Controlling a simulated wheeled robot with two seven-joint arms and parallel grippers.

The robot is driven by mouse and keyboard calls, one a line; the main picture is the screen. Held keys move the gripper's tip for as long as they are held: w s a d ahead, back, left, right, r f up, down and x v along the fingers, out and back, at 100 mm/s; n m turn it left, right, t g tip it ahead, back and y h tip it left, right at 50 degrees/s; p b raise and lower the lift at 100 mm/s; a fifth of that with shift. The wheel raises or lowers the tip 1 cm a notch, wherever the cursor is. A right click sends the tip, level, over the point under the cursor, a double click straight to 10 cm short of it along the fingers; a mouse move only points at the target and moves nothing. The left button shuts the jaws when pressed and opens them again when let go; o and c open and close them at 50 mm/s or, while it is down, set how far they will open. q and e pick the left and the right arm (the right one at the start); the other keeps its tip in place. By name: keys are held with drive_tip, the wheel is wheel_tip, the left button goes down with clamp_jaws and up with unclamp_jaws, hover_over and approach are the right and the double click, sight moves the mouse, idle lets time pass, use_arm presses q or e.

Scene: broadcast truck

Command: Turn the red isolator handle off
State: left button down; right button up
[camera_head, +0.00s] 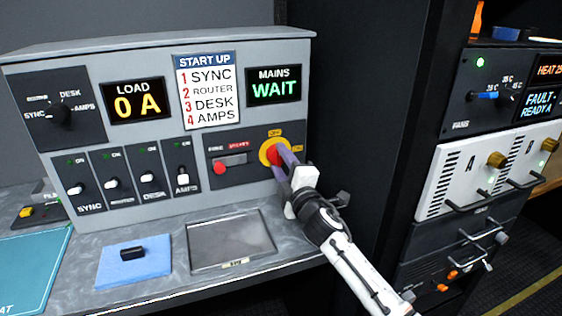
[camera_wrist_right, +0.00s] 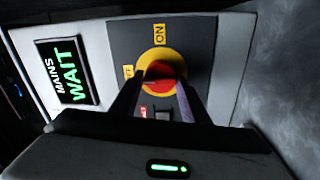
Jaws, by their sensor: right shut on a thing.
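The red isolator handle (camera_head: 271,153) sits on a yellow round plate at the right of the grey panel, under the MAINS display. My right gripper (camera_head: 281,158) reaches in from the lower right and is shut on the handle. My fingers partly hide the handle, so its exact angle is hard to tell. My left gripper is not in view.
The MAINS display (camera_head: 273,87) reads WAIT and the LOAD display (camera_head: 138,101) reads 0 A. A smaller red control (camera_head: 230,163) is just left of the isolator. Several switches line the lower left panel. A dark rack wall (camera_head: 355,120) stands close on the right.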

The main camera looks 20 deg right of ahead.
drive_tip(key=shift+f, duration=0.15)
drive_tip(key=o, duration=1)
drive_tip(key=shift+o, duration=0.2)
drive_tip(key=shift+s, duration=0.1)
drive_tip(key=s, duration=1)
drive_tip(key=shift+d+f, duration=0.2)
drive_tip(key=shift+f, duration=0.1)
